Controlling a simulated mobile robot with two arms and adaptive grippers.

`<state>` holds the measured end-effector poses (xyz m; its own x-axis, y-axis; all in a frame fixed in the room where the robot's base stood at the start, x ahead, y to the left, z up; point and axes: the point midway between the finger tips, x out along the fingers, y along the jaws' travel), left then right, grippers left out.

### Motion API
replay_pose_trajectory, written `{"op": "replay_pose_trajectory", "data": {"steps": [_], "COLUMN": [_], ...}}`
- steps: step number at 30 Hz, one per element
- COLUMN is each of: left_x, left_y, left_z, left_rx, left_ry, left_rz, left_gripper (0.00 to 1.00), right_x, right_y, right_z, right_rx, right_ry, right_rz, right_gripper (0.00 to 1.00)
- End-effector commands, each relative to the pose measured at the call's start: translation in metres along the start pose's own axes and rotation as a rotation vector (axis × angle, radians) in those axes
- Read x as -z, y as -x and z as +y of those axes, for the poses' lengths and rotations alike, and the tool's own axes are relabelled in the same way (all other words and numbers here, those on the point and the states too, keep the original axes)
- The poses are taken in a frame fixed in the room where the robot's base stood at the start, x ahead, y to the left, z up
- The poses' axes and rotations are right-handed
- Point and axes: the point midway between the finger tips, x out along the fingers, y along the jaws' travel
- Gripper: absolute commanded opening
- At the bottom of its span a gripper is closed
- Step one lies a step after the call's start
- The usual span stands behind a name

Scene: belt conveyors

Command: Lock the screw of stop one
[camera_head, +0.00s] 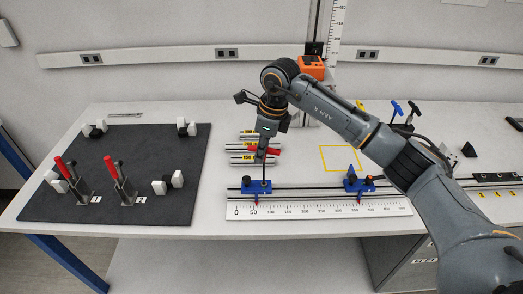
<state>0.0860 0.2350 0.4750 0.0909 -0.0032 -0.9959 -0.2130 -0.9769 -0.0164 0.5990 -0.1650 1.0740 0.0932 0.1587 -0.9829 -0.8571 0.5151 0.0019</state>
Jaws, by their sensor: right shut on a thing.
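Two blue stops sit on the rail above the white ruler (320,211). The left blue stop (257,187) is near the 50 mark, with a black knob on it. The right blue stop (358,184) is further along; no label shows which is stop one. My right gripper (265,143) is shut on a red T-handle key (272,151) above the left stop. The key's dark shaft points down to that stop. I cannot tell whether its tip sits in the screw. My left gripper is out of view.
Blue (397,107) and black (413,109) T-handles stand at the back right. Silver cylinders (242,159) lie behind the left stop. A black board (130,170) with red-handled clamps is at left. A yellow-outlined square (340,158) is clear.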

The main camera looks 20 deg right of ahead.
Motion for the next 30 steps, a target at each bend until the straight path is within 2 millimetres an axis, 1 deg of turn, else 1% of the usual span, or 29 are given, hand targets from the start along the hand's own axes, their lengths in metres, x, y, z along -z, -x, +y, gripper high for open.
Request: {"op": "replay_pose_trajectory", "data": {"steps": [2, 9, 12, 15, 24, 26, 30], "left_x": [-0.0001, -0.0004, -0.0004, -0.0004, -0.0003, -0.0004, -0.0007], "left_y": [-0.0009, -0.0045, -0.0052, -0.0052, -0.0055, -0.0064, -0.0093], "left_z": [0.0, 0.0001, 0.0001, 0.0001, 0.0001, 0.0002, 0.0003], "left_rx": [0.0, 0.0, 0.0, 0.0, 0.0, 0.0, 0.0], "left_ry": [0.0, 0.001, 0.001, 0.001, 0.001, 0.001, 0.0], "left_rz": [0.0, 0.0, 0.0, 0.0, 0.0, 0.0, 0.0], "left_gripper": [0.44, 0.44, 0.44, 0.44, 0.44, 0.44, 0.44], "right_x": [0.0, 0.0001, 0.0004, 0.0004, 0.0005, 0.0006, 0.0013], "right_y": [0.0003, -0.0001, 0.0003, 0.0006, 0.0005, 0.0003, 0.0001], "right_z": [-0.0004, -0.0023, -0.0032, -0.0035, -0.0034, -0.0035, -0.0045], "right_rx": [0.011, 0.07, 0.086, 0.092, 0.095, 0.103, 0.14], "right_ry": [-0.051, -0.362, -0.447, -0.481, -0.499, -0.544, -0.733], "right_rz": [-0.001, -0.002, -0.002, -0.002, -0.001, -0.001, -0.002], "right_gripper": [0.0, 0.0, 0.0, 0.0, 0.0, 0.0, 0.0]}}
